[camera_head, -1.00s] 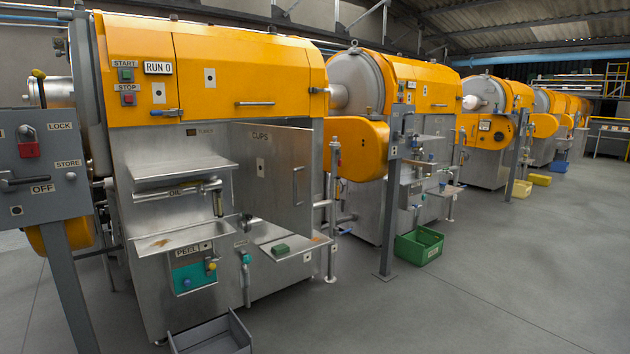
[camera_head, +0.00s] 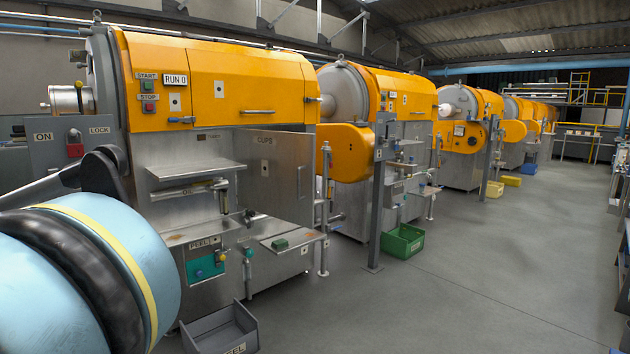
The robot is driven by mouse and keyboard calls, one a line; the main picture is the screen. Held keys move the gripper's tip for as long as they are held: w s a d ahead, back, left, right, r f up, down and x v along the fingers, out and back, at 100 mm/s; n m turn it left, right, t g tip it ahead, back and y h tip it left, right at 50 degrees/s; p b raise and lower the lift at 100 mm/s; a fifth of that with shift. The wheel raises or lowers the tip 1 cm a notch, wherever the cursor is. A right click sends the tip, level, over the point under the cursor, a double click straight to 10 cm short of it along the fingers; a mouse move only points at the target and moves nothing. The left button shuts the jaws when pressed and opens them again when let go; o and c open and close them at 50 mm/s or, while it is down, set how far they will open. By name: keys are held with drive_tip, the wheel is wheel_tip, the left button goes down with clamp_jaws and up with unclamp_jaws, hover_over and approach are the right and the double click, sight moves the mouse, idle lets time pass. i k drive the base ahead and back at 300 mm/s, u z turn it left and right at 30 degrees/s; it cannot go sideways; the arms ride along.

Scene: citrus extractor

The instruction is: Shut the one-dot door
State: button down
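The nearest orange and steel machine (camera_head: 222,150) stands at left centre. Its orange front has a left panel (camera_head: 158,65) with a small marked plate and a wider orange hood door (camera_head: 249,85) with another small plate and a horizontal handle. Below, a steel door (camera_head: 282,175) labelled CUPS has a vertical handle and a small plate. It appears to stand at an angle to the machine front, but I cannot tell how far it is open. The plates' dots are too small to count surely. My gripper is not in view; part of my arm fills the lower left.
A grey bin (camera_head: 222,333) stands on the floor before the machine. A steel tray (camera_head: 285,242) with a green block juts out below the CUPS door. A post (camera_head: 378,200) and green crate (camera_head: 402,241) stand to the right. The aisle floor at right is clear.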

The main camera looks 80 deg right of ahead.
sight(278, 181)
drive_tip(key=z, duration=3.4)
drive_tip(key=k, duration=1.05)
drive_tip(key=u, duration=0.05)
drive_tip(key=i, duration=1.85)
drive_tip(key=u, duration=0.2)
